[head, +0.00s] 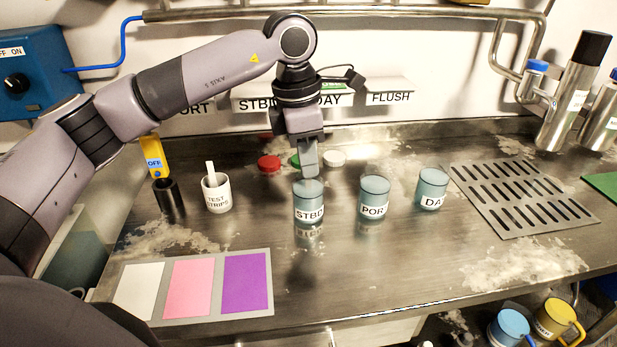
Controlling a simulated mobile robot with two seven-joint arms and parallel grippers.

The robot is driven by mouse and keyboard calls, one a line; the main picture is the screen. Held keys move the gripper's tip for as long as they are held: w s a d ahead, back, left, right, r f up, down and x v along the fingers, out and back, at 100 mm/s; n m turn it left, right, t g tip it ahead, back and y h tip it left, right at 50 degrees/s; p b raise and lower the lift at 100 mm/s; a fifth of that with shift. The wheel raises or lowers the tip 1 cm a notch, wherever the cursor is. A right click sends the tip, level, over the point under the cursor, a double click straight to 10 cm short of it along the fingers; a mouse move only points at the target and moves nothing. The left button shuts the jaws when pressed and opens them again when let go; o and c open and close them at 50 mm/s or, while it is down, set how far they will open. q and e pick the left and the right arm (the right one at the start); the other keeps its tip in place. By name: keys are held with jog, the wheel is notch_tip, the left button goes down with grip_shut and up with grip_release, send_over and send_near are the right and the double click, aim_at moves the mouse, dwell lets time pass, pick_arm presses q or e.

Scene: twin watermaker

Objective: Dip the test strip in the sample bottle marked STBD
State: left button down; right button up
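The sample bottle marked STBD (309,200) stands upright on the steel counter, left of the bottles marked POR (373,196) and DA (431,188). My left gripper (308,172) points down right over the STBD bottle, its fingertips at or just above the rim. The fingers show as one narrow shape, so I cannot tell whether they are open or shut, or whether they hold a strip. A white cup marked TEST STRIPS (217,194) stands to the left, with a pale strip (210,172) sticking up from it. My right gripper is out of view.
A card with white, pink and purple patches (195,319) lies front left. A black holder (168,200) stands beside the cup. Red (269,163) and white (334,158) lids lie behind the bottles. A slotted drain plate (520,196) is at right. The front middle counter is clear.

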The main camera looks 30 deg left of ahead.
pick_arm(q)
jog(key=shift+s+f, duration=0.1)
jog(key=shift+f, duration=0.2)
jog(key=shift+r+p, duration=0.9)
jog(key=shift+r, duration=0.2)
notch_tip(320, 180, up, 2)
jog(key=shift+p, duration=0.65)
jog(key=shift+r+p, duration=2.6)
jog(key=shift+r, duration=0.9)
